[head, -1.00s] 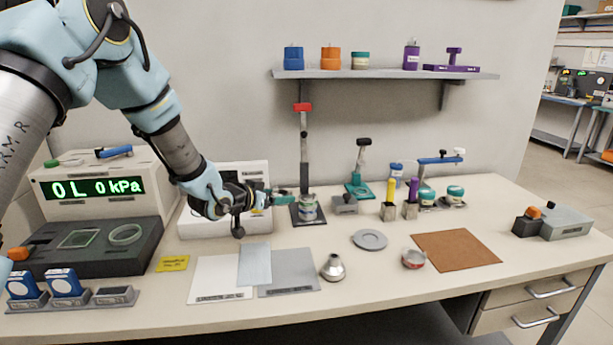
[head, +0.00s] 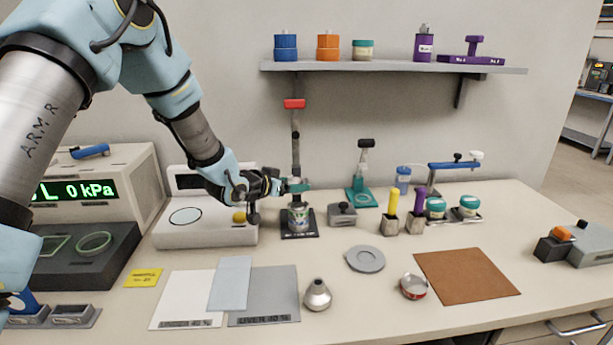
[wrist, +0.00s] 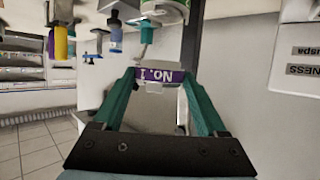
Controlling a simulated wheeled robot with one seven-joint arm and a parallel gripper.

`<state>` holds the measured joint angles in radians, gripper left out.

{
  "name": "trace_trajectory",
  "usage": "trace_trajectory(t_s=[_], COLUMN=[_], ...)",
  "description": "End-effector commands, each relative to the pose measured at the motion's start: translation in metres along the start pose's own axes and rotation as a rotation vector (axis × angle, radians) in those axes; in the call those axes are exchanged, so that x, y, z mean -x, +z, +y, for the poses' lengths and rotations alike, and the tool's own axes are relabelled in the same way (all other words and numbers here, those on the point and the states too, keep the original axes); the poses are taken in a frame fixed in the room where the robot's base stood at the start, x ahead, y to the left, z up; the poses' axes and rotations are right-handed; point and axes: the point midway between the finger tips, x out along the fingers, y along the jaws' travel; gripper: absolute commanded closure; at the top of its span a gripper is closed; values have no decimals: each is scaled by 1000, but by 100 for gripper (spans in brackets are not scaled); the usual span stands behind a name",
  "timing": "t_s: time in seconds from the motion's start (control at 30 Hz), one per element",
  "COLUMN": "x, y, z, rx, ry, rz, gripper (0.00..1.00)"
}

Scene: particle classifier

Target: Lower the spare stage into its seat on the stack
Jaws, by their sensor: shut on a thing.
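My gripper (head: 300,186) is at the black stand (head: 297,236) with the red-topped post, just above the small canister stack (head: 298,217). In the wrist view, which looks inverted, my teal fingers (wrist: 158,77) are shut on a small piece with a purple and white "NO. 1" label (wrist: 150,76). I take this piece to be the spare stage. A white and green round body (wrist: 165,12), probably the stack, shows near the top edge of the wrist view, seemingly apart from the piece. The seat itself is hidden; the held piece is barely visible in the head view.
A grey block (head: 342,214) and a teal stand (head: 362,196) are right of the stack. A white scale (head: 205,232) is close on the left. The shelf (head: 390,67) is above.

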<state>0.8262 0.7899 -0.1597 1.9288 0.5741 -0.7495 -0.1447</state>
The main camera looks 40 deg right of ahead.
Motion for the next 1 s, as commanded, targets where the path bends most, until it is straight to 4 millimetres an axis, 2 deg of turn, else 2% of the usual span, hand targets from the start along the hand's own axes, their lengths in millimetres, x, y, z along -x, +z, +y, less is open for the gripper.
trace_trajectory(t_s=[0.27,0.8,1.0], x=[-2,-18,-18], y=[4,42,43], z=[0,-1,0], rx=[0,0,0], ry=[0,-1,0], rz=[1,2,2], gripper=[90,90,90])
